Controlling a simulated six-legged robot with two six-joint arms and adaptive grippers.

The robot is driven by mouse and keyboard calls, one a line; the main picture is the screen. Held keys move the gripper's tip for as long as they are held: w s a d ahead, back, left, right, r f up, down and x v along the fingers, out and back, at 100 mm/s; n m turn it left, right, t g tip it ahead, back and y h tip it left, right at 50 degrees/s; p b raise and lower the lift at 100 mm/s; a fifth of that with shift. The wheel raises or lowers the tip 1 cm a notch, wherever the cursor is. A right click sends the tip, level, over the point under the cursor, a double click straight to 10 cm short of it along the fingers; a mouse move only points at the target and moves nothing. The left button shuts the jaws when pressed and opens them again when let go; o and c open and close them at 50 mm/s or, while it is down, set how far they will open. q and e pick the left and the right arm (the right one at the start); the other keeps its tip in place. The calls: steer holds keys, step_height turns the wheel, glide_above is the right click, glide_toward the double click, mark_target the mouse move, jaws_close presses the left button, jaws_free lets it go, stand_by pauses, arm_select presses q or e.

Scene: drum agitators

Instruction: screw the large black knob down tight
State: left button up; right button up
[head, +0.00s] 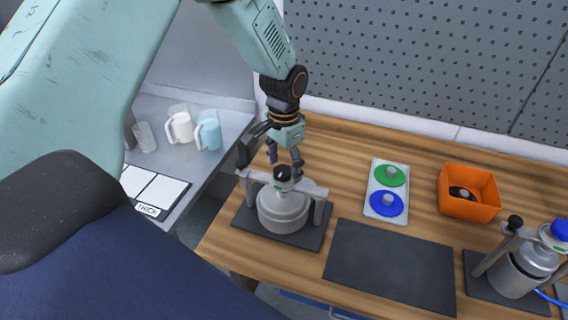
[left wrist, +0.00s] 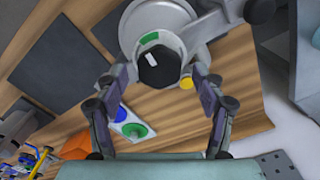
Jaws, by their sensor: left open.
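The large black knob (head: 282,173) sits on top of the near drum agitator (head: 282,207), a grey drum under a metal bridge on a dark mat. In the left wrist view the knob (left wrist: 158,68) shows from above, with a white mark, beside a green patch. My left gripper (head: 285,162) is open just above and behind the knob in the head view. In the left wrist view its fingertips (left wrist: 160,78) stand on either side of the knob with gaps, not visibly touching it. How far the knob is screwed down cannot be told. My right gripper is not in view.
A smaller black knob (head: 243,155) stands on the bridge's left side. A tray with green and blue discs (head: 372,203), an orange bin (head: 476,209), an empty dark mat (head: 390,265) and a second agitator (head: 515,275) are to the right. Mugs (head: 181,128) stand at left.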

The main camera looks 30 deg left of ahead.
mark_target(284, 170)
arm_select(q)
step_height(284, 170, up, 12)
stand_by(0.5)
steer(key=shift+s, duration=0.1)
stand_by(0.5)
